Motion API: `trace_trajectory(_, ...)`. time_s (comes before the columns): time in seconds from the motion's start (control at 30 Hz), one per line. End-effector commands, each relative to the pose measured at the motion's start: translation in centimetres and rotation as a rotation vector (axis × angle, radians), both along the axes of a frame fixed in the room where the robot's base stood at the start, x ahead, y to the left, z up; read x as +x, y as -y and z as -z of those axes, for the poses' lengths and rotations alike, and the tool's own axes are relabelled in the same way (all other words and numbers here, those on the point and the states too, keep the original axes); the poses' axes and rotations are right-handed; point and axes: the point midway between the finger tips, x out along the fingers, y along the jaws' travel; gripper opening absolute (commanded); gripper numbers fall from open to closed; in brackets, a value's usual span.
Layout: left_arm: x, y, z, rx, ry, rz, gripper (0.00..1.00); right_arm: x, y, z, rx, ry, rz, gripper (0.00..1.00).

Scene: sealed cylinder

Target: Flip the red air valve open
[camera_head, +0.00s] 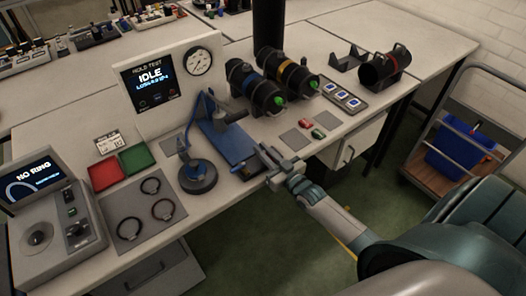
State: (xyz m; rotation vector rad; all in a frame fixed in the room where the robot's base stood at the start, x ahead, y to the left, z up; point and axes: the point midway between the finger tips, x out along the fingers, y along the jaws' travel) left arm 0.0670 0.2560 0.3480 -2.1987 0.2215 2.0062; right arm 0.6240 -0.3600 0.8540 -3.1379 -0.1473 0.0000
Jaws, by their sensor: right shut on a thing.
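My left gripper is out of view.
The hold-test panel (150,85) reads IDLE, and a gauge (198,61) is beside it. Two dark cylinders (250,88) (287,72) stand behind my gripper. Red and green trays (103,175) (139,157) and a mat (128,229) with rings lie left. A cart (470,130) stands right.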

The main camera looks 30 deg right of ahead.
Motion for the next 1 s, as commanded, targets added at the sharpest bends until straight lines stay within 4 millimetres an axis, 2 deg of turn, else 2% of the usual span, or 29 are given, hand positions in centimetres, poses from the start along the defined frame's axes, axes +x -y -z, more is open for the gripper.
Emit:
trace_trajectory(0.03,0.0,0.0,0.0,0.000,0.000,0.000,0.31,0.0,0.0,-0.1,0.000,0.000,0.000,0.14)
trace_trajectory(0.1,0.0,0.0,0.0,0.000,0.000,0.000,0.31,0.0,0.0,-0.1,0.000,0.000,0.000,0.30)
trace_trajectory(0.47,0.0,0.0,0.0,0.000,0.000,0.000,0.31,-0.1,0.0,0.0,0.000,0.000,0.000,0.30)
trace_trajectory(0.63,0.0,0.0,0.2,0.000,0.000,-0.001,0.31,-0.8,0.1,0.1,0.000,0.000,0.000,0.30)
trace_trajectory(0.77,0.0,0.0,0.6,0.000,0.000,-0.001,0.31,-2.1,0.2,0.2,0.000,-0.001,0.000,0.30)
trace_trajectory(1.0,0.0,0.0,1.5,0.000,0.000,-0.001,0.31,-5.7,0.5,0.3,-0.001,-0.002,0.000,0.30)
